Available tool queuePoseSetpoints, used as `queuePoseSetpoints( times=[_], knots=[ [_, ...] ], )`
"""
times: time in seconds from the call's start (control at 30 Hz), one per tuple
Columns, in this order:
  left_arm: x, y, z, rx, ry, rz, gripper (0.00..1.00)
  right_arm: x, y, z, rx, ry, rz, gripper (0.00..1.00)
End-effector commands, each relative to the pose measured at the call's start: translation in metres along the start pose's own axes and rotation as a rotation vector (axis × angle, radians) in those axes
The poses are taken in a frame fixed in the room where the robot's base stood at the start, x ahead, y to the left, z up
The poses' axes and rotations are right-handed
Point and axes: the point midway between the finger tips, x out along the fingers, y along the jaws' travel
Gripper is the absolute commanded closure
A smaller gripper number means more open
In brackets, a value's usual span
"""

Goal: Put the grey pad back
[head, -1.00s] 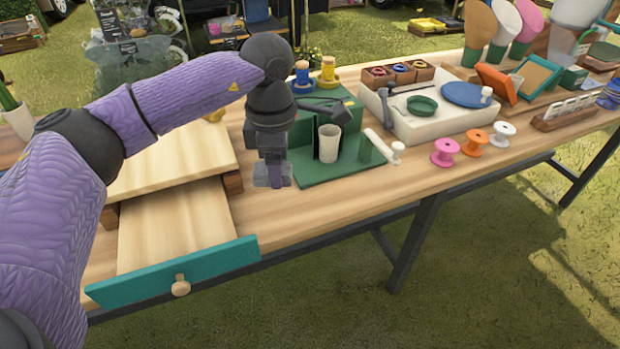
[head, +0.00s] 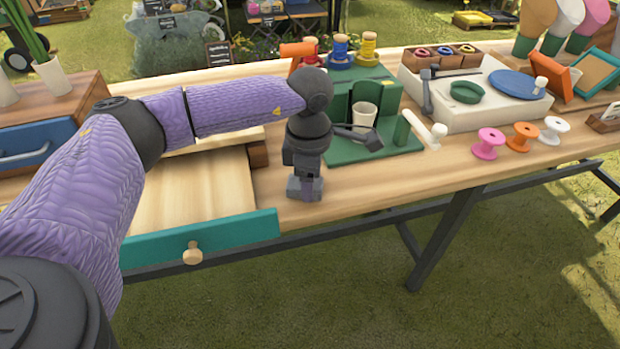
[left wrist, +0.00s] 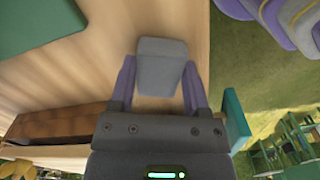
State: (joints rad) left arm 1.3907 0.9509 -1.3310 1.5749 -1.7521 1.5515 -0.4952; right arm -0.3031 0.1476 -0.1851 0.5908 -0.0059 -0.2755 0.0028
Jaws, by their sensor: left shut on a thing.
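My left gripper (head: 305,190) is near the front edge of the table, just right of the open drawer. In the left wrist view the grey pad (left wrist: 162,65), a small rounded block, sits between the two purple fingers (left wrist: 156,85), which are shut on it. In the head view the pad is hard to tell apart from the gripper. The drawer is pulled out, with a teal front (head: 240,230) and a wooden knob (head: 193,256); the part of its inside that shows is bare wood. My arm hides part of the wooden housing above it. My right gripper is not in view.
A green stand (head: 370,150) with a cream cup (head: 364,115) is behind and right of the gripper. A blue drawer unit (head: 35,145) is at left. The front strip of tabletop is clear.

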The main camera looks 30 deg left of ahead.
Motion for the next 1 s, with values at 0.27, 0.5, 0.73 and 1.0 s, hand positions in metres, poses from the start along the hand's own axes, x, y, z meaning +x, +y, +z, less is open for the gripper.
queuePoseSetpoints(
  times=[0.27,0.5,0.73,1.0],
  knots=[
    [0.002,0.000,0.000,0.000,0.000,0.000,0.05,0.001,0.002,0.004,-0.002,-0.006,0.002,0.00],
    [0.001,0.000,0.000,0.000,0.000,0.000,0.05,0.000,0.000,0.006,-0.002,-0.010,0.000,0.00],
    [-0.054,0.000,0.001,0.000,-0.005,0.006,0.05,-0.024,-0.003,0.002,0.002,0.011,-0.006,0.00],
    [-0.114,0.000,0.001,0.001,-0.002,0.003,0.05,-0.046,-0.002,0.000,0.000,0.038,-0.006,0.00]
  ],
)
